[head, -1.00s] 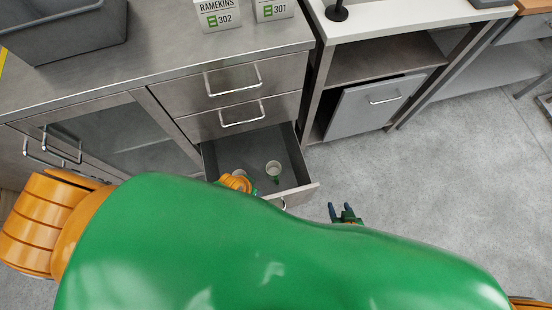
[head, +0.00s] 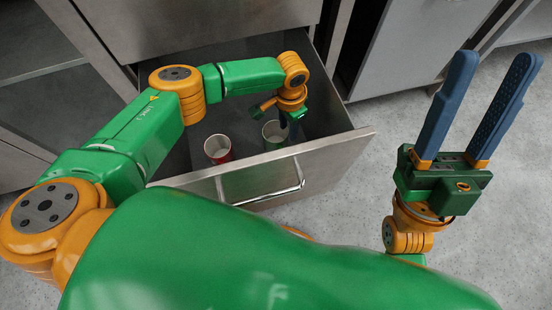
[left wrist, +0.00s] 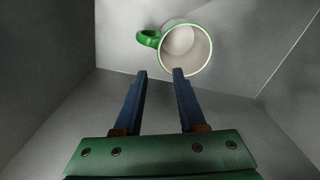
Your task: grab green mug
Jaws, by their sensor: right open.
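A green mug (head: 274,134) with a white inside stands in the open drawer (head: 330,135). In the left wrist view, the mug (left wrist: 187,50) shows its pale interior, with its green handle at the left. My left gripper (head: 290,118) reaches into the drawer, its fingers partly hidden by its own wrist. In the left wrist view, the left gripper (left wrist: 160,73) is open, its fingertips just short of the mug and handle, with nothing between them. My right gripper (head: 495,65) is open and empty, outside the drawer at the right.
A red mug (head: 218,149) with a pale inside stands in the drawer, left of the green one. The drawer front with its bar handle (head: 265,195) stands near my body. A grey cabinet (head: 410,45) stands behind at the right. The floor (head: 390,150) there is clear.

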